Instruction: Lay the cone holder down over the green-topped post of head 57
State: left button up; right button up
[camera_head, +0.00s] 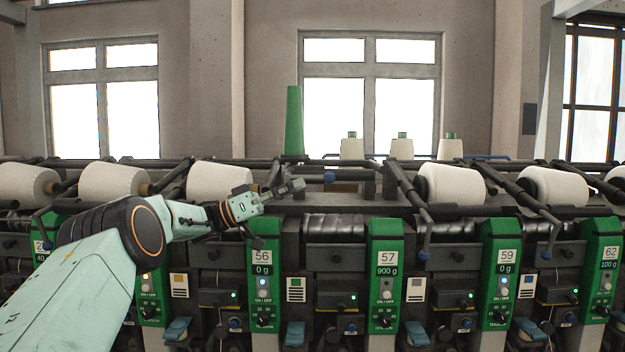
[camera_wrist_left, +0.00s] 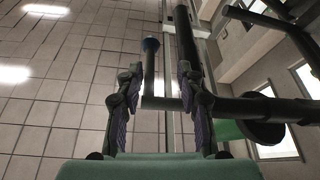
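A dark cone holder with a blue-ended handle (camera_head: 330,178) is raised at the back, above and left of the panel of head 57 (camera_head: 387,270). A tall green tapered piece (camera_head: 293,120) stands upright behind it; I cannot tell whether this is the green-topped post. My left gripper (camera_head: 298,185) is just left of the blue end. In the left wrist view, the gripper (camera_wrist_left: 158,85) has its fingers apart, with the blue-ended handle (camera_wrist_left: 150,75) showing between them and a dark crossbar running right to a black disc (camera_wrist_left: 262,134). Contact cannot be told. My right gripper is out of view.
White yarn cones (camera_head: 450,184) sit on neighbouring heads. Other dark holders hang low, one with a blue end (camera_head: 425,256) right of head 57. Green-topped cones (camera_head: 402,147) stand behind. The panel of head 56 (camera_head: 262,275) is below my gripper.

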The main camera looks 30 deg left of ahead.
aim_at(315, 178)
pick_arm(q)
jog(key=d+r, duration=0.2)
jog(key=d, duration=0.3)
jog(key=shift+w+r, duration=0.35)
jog(key=shift+r, duration=0.05)
jog(key=shift+w+a+f, duration=0.35)
jog(key=shift+w+a, duration=0.05)
jog(key=shift+a, duration=0.25)
jog(key=shift+w+f, duration=0.1)
jog(key=shift+w, duration=0.1)
jog(key=shift+d, duration=0.1)
jog(key=shift+c, duration=0.3)
jog(key=shift+s+d+r, duration=0.2)
jog(key=shift+d+r, duration=0.1)
jog(key=shift+d, duration=0.15)
jog(key=c, duration=0.3)
jog(key=shift+w+a+f, duration=0.15)
jog(key=shift+a, duration=0.05)
jog(key=c, duration=0.3)
jog(key=shift+a, duration=0.1)
grip_shut()
